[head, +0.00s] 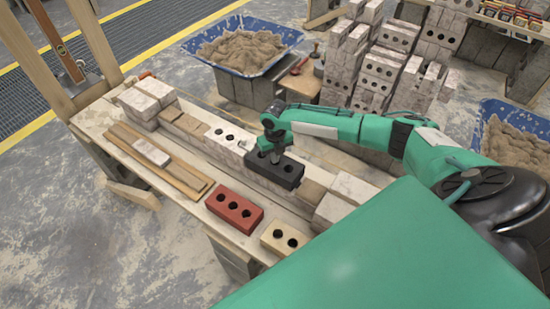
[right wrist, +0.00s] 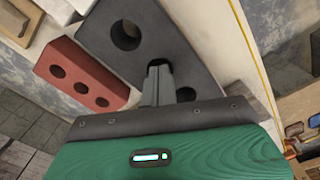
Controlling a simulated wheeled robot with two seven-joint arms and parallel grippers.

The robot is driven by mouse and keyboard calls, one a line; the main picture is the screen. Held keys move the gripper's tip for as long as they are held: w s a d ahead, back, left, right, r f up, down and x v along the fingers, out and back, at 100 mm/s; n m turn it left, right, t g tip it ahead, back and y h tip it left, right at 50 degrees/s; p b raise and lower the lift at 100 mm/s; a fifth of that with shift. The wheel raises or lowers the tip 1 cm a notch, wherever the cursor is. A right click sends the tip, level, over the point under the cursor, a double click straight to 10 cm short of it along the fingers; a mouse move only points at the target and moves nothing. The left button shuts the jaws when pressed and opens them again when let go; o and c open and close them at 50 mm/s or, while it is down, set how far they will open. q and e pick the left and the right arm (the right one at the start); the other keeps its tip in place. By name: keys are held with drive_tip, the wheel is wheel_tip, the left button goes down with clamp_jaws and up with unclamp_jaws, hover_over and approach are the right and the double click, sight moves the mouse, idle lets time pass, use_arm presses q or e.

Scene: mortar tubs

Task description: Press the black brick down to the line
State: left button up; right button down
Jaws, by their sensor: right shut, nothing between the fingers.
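The black brick (head: 287,173) sits on the row of bricks along the bench, between a white holed brick (head: 228,137) and a bare stretch of the course. My right gripper (head: 272,154) is above it, fingers pointing down. In the right wrist view the shut, empty fingers (right wrist: 160,84) overlap the middle hole of the black brick (right wrist: 115,62); I cannot tell whether they touch it. A thin yellowish line (right wrist: 250,50) runs beside the brick there; its height against the brick top is unclear. My left gripper is not in view.
A red brick (head: 234,208) and a cream brick (head: 284,239) lie on the bench's front side. Wooden strips (head: 160,168) lie further left. White bricks stand at both ends of the row. A blue mortar tub (head: 285,36) stands behind.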

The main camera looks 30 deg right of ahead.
drive_tip(key=shift+s+a+f, duration=0.1)
drive_tip(key=shift+s+f, duration=0.15)
drive_tip(key=shift+w+r+p, duration=0.1)
drive_tip(key=shift+r+p, duration=0.45)
drive_tip(key=shift+p, duration=0.1)
wheel_tip(320, 180, up, 4)
drive_tip(key=p, duration=0.3)
drive_tip(key=shift+w, duration=0.1)
drive_tip(key=shift+d, duration=0.2)
